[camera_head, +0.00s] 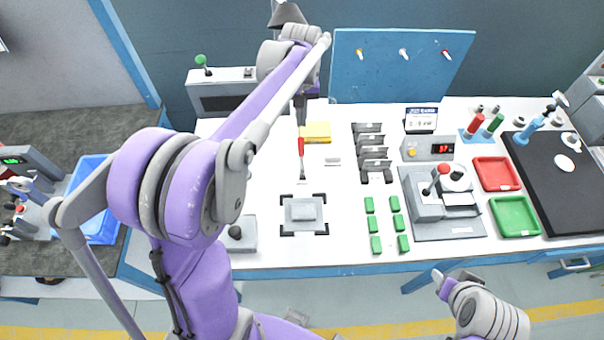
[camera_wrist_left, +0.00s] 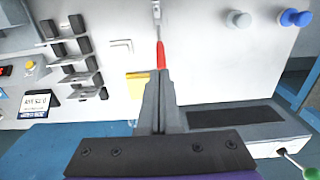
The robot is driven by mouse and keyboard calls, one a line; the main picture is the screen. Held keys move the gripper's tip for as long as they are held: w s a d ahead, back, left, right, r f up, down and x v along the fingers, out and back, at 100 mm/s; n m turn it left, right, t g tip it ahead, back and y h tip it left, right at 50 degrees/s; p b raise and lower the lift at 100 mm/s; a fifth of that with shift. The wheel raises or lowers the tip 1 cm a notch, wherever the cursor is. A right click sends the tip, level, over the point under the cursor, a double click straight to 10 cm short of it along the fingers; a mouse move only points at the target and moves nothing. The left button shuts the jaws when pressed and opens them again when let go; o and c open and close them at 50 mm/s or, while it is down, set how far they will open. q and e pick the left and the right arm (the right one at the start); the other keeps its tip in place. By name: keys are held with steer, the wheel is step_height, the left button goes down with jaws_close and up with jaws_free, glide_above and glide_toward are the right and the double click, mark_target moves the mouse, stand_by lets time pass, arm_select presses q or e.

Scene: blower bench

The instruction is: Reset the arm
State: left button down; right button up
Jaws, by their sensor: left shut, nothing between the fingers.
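My left arm reaches from the lower left across the bench (camera_head: 270,252) to its back. Its left gripper (camera_head: 301,118) points down near the yellow block (camera_head: 316,131) and the red-handled tool (camera_head: 301,147). In the left wrist view, the left gripper (camera_wrist_left: 160,78) has its fingers together with nothing between them. The red-handled tool (camera_wrist_left: 161,56) lies beyond the fingertips, and the yellow block (camera_wrist_left: 138,84) is beside them. Part of my right arm shows at the lower right of the head view, but no right gripper can be made out.
Several black brackets (camera_head: 373,152), green blocks (camera_head: 375,224) and a grey plate fixture (camera_head: 304,214) stand on the bench. A red tray (camera_head: 496,174) and green tray (camera_head: 515,215) are to the right. A blue board (camera_head: 380,74) and a grey box (camera_head: 222,98) stand at the back.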

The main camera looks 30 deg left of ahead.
arm_select(q)
steer(key=shift+s, duration=0.1)
steer(key=s+d+f+m+t, duration=0.2)
steer(key=s+d, duration=0.3)
steer(key=s, duration=0.5)
steer(key=s+d+f+m+t, duration=0.2)
steer(key=s+d, duration=0.4)
steer(key=s, duration=0.4)
steer(key=shift+s+m+t, duration=0.3)
steer(key=shift+m+t, duration=0.6)
steer(key=shift+m, duration=0.3)
steer(key=shift+f, duration=0.1)
steer(key=shift+a, duration=0.1)
